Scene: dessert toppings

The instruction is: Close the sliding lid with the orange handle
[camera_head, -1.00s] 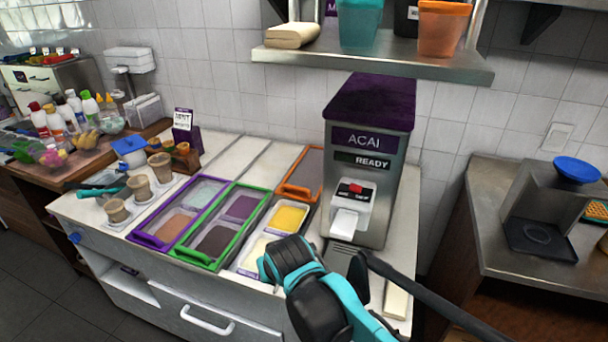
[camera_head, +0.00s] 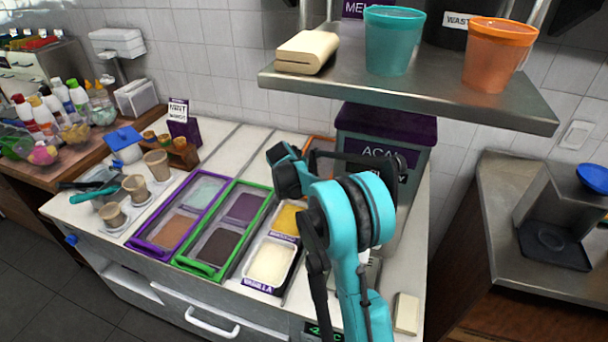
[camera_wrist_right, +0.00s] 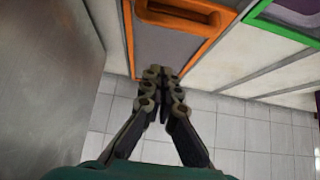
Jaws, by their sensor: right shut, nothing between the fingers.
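The sliding lid (camera_wrist_right: 165,48) is a grey panel in an orange frame, with its orange handle (camera_wrist_right: 185,14) at the top of the right wrist view. In the head view only a bit of its orange frame (camera_head: 318,139) shows at the back; my right arm hides the rest. The yellow topping (camera_head: 289,220) and white vanilla (camera_head: 270,262) tubs in front of it are uncovered. My right gripper (camera_wrist_right: 162,76) is shut and empty at the lid's wall-side end, away from the handle. I cannot tell whether it touches the lid. My left gripper is not in view.
Green-framed (camera_head: 226,232) and purple-framed (camera_head: 180,215) lids lie to the left. The acai machine (camera_head: 415,150) stands close on the right, partly behind my arm. A metal shelf (camera_head: 420,95) with cups hangs above. The tiled wall (camera_wrist_right: 240,125) is behind the counter.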

